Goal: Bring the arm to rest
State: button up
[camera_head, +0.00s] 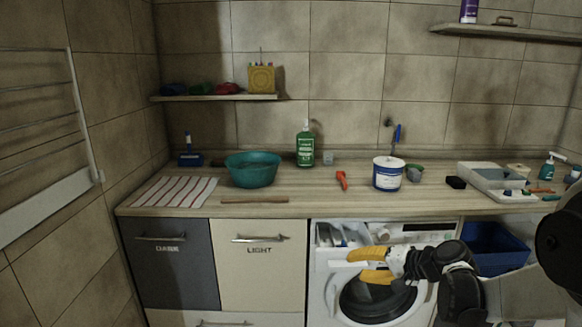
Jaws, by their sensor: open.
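My gripper (366,265) has yellow fingers that are parted, with nothing between them. It is in front of the washing machine (322,287), below the counter edge, and points left. My arm comes in from the right side of the picture. The gripper and forearm hide part of the machine's round door and its front. I cannot tell the exact gap between the fingers and the machine.
The wooden counter (330,207) holds a teal basin (252,170), a green bottle (305,146), a white-and-blue tub (388,174), an orange-red item (342,180) and a striped cloth (174,191). A blue bin (497,247) is under the counter. A rack (45,205) is at left.

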jog(key=s+a+r+n+g+h, duration=0.1)
jog(key=s+r+h, duration=0.1)
jog(key=s, duration=0.5)
jog(key=s+a+r+n+h, duration=0.2)
jog(key=s+r, duration=0.1)
jog(key=s, duration=0.3)
jog(key=s+d+n+h, duration=0.1)
jog(key=s+h, duration=0.1)
jog(key=s, duration=0.6)
jog(key=s+d+n+h, duration=0.2)
jog(key=s, duration=0.5)
jog(key=shift+s+d+f, duration=0.3)
jog(key=shift+s+f, duration=0.1)
